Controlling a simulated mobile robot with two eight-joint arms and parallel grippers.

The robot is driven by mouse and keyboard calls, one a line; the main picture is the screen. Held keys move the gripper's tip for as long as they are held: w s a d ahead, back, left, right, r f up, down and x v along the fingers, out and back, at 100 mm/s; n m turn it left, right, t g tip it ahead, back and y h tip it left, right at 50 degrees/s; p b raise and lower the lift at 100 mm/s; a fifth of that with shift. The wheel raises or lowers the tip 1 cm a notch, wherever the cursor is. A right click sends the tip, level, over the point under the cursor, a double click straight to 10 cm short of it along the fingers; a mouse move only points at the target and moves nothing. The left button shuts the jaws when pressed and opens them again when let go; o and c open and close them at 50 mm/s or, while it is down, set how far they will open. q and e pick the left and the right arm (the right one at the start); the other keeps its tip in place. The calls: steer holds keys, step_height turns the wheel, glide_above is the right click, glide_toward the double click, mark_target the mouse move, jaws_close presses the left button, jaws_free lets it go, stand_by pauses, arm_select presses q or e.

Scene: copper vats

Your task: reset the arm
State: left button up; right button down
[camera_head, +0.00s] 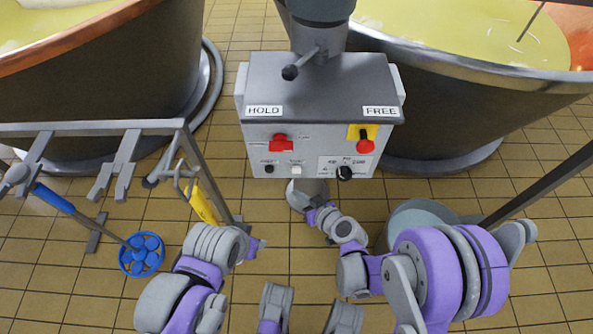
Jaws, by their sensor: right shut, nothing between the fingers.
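My right arm comes in from the lower right and reaches toward the middle. Its gripper (300,192) is shut and empty, just below the front face of the grey control box (320,95) in this view. I cannot tell whether it touches the box. My left arm (215,243) comes in from the lower left, bent over the floor left of the middle. Its fingers do not show.
The box has HOLD and FREE labels, a red switch (281,143), a red knob on yellow (364,146) and a black dial (344,173). Vats stand at left (120,90) and right (440,110). A rack (90,128) with tools is at left. Tiled floor lies between.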

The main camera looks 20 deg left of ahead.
stand_by(0.7)
steer(key=s+d+r+m+h, duration=0.1)
steer(key=s+d+r+h, duration=0.15)
steer(key=d, duration=0.25)
steer(key=s+d+r+m+g+h, duration=0.1)
steer(key=d+r, duration=0.2)
steer(key=d, duration=0.2)
steer(key=s+d+r+m+h, duration=0.1)
steer(key=s+d+r, duration=0.15)
steer(key=d, duration=0.25)
steer(key=s+d+r+m+g+h+p, duration=0.1)
steer(key=s+d+r+m+h, duration=0.15)
steer(key=s+d, duration=0.45)
steer(key=s+d+r+m+g+h, duration=0.1)
steer(key=s+d+r+m+h, duration=0.15)
steer(key=s+d, duration=0.5)
arm_select(q)
step_height(320, 180, up, 28)
steer(key=t+p, duration=0.1)
steer(key=p, duration=2.2)
steer(key=shift+w+f, duration=0.25)
steer(key=shift+w, duration=0.15)
arm_select(e)
step_height(320, 180, up, 26)
steer(key=w+t, duration=0.1)
steer(key=shift+w, duration=0.4)
